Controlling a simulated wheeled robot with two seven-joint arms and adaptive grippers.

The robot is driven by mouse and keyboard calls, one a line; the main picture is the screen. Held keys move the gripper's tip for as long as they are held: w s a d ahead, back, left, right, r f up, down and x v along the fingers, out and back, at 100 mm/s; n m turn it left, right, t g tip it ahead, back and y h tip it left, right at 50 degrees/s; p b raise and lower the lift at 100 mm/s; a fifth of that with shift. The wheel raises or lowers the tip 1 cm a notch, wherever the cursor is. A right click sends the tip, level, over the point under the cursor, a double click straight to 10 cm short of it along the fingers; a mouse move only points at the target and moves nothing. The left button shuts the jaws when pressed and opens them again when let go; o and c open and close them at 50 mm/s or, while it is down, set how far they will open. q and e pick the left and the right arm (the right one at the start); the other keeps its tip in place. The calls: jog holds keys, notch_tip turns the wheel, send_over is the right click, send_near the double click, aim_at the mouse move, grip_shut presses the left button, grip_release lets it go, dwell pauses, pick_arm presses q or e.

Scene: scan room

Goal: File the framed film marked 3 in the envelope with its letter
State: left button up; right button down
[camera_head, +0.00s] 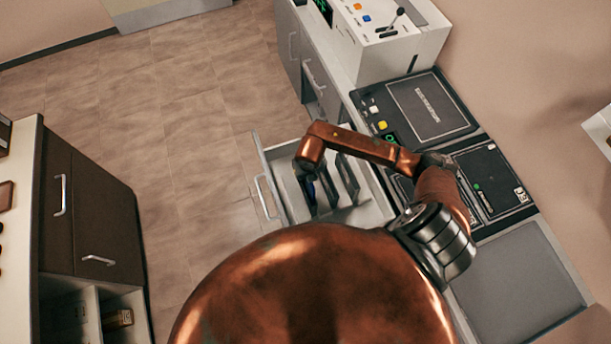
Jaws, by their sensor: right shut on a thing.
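My right arm reaches over an open drawer (264,157), and its wrist bends down into the drawer. My right gripper (309,186) is below the wrist, small and dark, and mostly hidden by it. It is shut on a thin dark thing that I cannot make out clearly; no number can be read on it. Several dark upright panels stand in the drawer, among them one panel (347,178) right of the gripper. Whether they are envelopes or dividers, I cannot tell, and no letters are legible. My left gripper is not in view.
Above the drawer runs a counter with a white console (385,45), dark equipment panels (428,105) and a grey pad (515,285). A dark cabinet (90,215) with a pale top stands at left. The tiled floor (180,130) between is clear.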

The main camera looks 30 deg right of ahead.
jog(key=shift+f, duration=0.35)
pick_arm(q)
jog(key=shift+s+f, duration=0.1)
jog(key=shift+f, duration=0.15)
pick_arm(e)
jog(key=c, duration=2)
grip_release()
jog(key=r, duration=0.4)
jog(key=s+r, duration=0.1)
jog(key=r, duration=0.6)
jog(key=shift+s+a+r, duration=0.2)
jog(key=shift+s+r, duration=0.15)
jog(key=shift+r, duration=0.05)
jog(key=shift+r+p, duration=1.95)
jog(key=shift+r, duration=1.15)
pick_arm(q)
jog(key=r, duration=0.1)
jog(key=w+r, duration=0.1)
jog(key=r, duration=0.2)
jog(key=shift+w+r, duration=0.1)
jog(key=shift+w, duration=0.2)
pick_arm(e)
jog(key=shift+f, duration=0.1)
